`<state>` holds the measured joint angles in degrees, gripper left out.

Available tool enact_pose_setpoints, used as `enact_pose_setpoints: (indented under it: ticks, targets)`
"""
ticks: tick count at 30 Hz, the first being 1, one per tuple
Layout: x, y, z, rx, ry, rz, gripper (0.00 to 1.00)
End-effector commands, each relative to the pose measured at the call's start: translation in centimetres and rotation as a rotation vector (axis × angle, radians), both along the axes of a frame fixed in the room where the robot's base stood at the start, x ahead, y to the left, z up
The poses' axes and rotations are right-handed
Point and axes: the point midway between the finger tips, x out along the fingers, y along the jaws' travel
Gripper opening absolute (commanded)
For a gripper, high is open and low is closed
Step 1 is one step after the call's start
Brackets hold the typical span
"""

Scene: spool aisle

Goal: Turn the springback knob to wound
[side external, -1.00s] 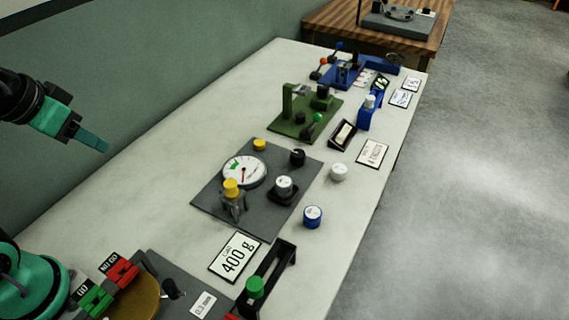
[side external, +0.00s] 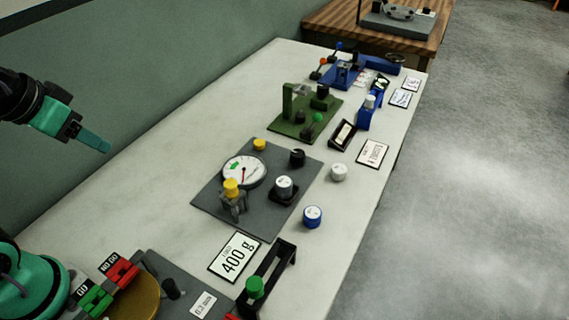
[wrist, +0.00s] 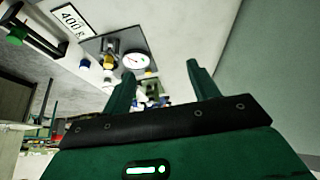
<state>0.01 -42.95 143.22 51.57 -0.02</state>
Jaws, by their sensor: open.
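My gripper (side external: 95,142) hangs in the air at the left, well away from the knobs. In the wrist view its two fingers (wrist: 160,78) stand wide apart with nothing between them. A grey plate (side external: 208,203) on the bench carries a dial gauge (side external: 258,172), a white-topped knob on a black base (side external: 284,187), a black knob (side external: 297,157) and yellow-topped parts (side external: 231,187). A black handle (side external: 171,289) stands on the plate at the lower left. No legible label shows which of these is the springback knob.
A 400 g card (side external: 235,257) and a black frame with a green knob (side external: 255,287) stand in front. Loose white (side external: 338,172) and blue (side external: 312,216) pieces lie right of the grey plate. A green fixture (side external: 301,117) stands beyond. The bench between wall and plate is clear.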

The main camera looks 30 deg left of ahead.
Motion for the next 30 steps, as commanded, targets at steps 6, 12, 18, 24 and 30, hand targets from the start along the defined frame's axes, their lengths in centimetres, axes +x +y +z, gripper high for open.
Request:
enact_pose_setpoints:
  ticks: [6, 12, 18, 24, 30]
  targets:
    - [0.7, -0.2, 0.5, -0.011, 0.010, 0.014, 0.59]
    - [2.9, -0.7, 1.8, -0.043, 0.038, 0.057, 0.59]
    - [6.2, -1.6, 3.2, -0.086, 0.080, 0.124, 0.59]
    - [9.7, -2.8, 4.2, -0.125, 0.121, 0.196, 0.59]
    - [13.4, -4.2, 4.5, -0.159, 0.163, 0.270, 0.59]
